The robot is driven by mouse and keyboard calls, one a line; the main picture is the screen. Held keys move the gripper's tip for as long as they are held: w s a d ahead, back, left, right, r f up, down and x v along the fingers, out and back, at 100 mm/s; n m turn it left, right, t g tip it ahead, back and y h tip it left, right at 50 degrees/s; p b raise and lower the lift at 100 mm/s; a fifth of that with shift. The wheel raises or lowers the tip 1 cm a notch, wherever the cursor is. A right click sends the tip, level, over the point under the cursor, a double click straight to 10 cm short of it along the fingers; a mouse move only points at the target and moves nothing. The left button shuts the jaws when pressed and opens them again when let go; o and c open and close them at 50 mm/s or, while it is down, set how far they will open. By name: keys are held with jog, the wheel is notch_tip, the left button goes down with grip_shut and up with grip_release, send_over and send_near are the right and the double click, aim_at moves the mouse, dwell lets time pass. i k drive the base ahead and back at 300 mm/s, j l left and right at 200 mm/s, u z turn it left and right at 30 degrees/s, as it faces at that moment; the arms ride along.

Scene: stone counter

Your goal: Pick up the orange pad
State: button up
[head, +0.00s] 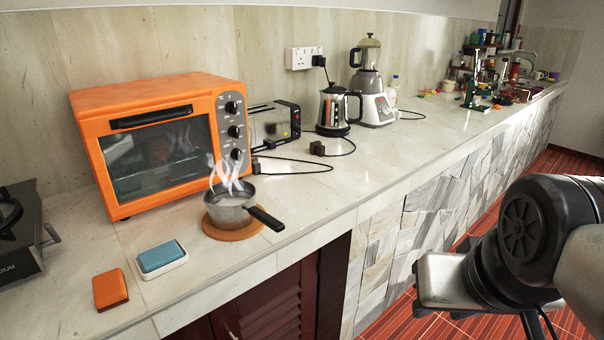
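A small orange rectangular pad (110,289) lies flat on the counter at the lower left, near the front edge. A round orange pad (233,229) lies under a steaming metal pot (234,204) with a black handle, in front of the orange oven. Part of my arm shows at the lower right, out over the floor and well apart from both pads.
A blue-topped white block (161,258) lies just right of the rectangular pad. An orange oven (164,142) stands behind, with a black stove (18,235) at the left. A toaster (274,124), kettle (333,110) and blender (370,82) stand farther right, with loose cords.

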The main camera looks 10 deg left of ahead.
aim_at(111, 292)
jog(key=u, duration=2)
